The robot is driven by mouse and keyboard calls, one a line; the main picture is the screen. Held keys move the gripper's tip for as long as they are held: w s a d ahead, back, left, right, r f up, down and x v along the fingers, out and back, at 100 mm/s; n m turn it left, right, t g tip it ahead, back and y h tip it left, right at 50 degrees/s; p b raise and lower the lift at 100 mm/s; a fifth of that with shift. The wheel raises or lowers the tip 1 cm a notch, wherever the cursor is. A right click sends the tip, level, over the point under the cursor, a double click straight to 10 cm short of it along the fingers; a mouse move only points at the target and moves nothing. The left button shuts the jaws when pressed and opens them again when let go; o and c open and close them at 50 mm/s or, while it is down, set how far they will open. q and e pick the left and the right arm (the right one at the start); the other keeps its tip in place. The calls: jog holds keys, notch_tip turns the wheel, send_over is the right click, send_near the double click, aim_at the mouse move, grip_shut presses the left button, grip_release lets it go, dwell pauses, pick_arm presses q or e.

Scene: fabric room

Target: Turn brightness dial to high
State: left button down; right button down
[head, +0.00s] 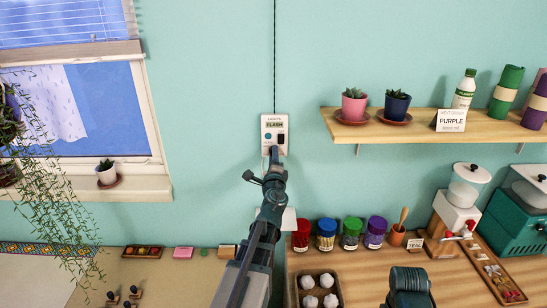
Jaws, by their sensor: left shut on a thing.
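A white light panel (264,124) labelled "LIGHTS" hangs on the teal wall. It has a small screen reading "FLASH", a round teal button (268,136) and a dark switch (281,138). My left gripper (273,153) reaches up to the panel's lower part and is shut on the brightness dial, which the gripper hides. I cannot read the dial's setting. A dark end part of my right arm (408,286) shows low at the right, apart from the panel; its fingers cannot be made out.
A wooden shelf (430,128) with potted plants, a bottle and fabric rolls juts out at the right. Below it, a counter (365,275) carries several coloured jars, an egg-like tray (318,290) and machines. A window sill (140,188) with a plant is at the left. Wall around the panel is clear.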

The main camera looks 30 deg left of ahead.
pick_arm(q)
jog(key=shift+m, duration=0.9)
jog(key=c, duration=0.5)
grip_release()
jog(key=shift+c, duration=0.2)
